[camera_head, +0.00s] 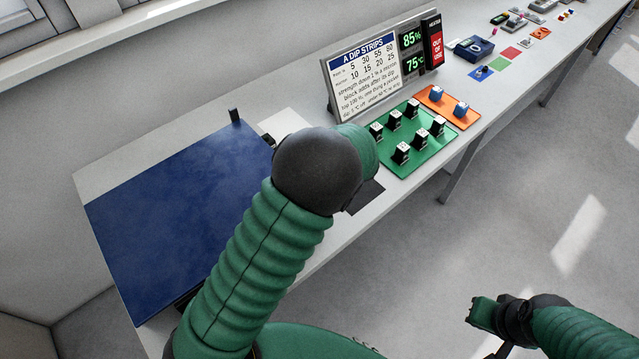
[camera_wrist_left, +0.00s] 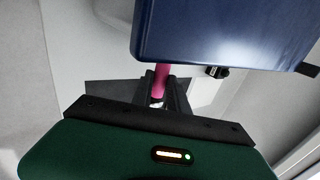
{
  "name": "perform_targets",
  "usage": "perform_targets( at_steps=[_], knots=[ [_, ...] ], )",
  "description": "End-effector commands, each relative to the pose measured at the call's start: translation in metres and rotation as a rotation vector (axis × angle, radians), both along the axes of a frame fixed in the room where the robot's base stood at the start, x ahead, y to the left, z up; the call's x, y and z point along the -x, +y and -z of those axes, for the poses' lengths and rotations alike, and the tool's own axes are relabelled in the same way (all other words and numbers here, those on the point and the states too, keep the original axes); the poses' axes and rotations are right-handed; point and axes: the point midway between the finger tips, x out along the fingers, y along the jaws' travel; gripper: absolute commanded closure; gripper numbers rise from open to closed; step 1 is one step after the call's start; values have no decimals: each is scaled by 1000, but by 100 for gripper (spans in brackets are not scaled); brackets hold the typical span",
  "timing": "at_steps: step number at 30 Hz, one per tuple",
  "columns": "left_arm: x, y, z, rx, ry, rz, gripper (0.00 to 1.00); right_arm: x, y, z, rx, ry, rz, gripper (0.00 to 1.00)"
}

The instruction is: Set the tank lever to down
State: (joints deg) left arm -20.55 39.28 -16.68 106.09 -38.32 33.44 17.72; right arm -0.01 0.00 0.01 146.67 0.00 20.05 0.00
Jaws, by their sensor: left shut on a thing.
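The tank is a large dark blue box (camera_head: 185,215) at the left end of the bench; its underside edge also fills the top of the left wrist view (camera_wrist_left: 225,35). A pink rod (camera_wrist_left: 161,76), which looks like the tank lever, sticks out beside the blue box in the left wrist view. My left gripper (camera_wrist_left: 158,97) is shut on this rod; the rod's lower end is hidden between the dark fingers. In the head view my own left arm hides the lever and most of that gripper. My right gripper (camera_head: 484,318) hangs over the floor, away from the bench; its jaw gap is unclear.
On the bench stand a sign board (camera_head: 365,73), a green board (camera_head: 420,140) with several black-and-white blocks and an orange board (camera_head: 448,105) with two blue knobs. A blue device (camera_head: 474,48) and coloured squares lie farther right. The floor in front is clear.

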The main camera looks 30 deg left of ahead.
Motion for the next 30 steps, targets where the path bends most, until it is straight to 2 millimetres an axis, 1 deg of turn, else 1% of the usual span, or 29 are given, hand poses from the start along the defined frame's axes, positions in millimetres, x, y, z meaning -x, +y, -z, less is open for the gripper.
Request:
perform_targets(
  at_steps=[1, 3, 17, 18, 22, 23, 30],
  knots=[
    [4, 0, 8, 0, 11, -5, 100, 0, 0, 4, 0, 0, 0, 100],
    [5, -1, 10, 1, 12, -5, 100, 0, 0, 5, 0, 0, 0, 100],
    [5, -6, 16, 8, 17, -1, 100, 0, 0, 7, 0, 0, 0, 100],
    [5, -6, 16, 8, 17, -1, 77, 0, 0, 7, 0, 0, 0, 100],
    [4, -6, 15, 7, 15, 0, 60, 0, 0, 7, 0, 0, 0, 100],
    [4, -6, 15, 7, 14, 1, 59, 0, 0, 7, 0, 0, 0, 100],
    [3, -4, 11, 6, 7, 1, 59, 0, 0, 6, 0, 0, 0, 100]
  ],
)
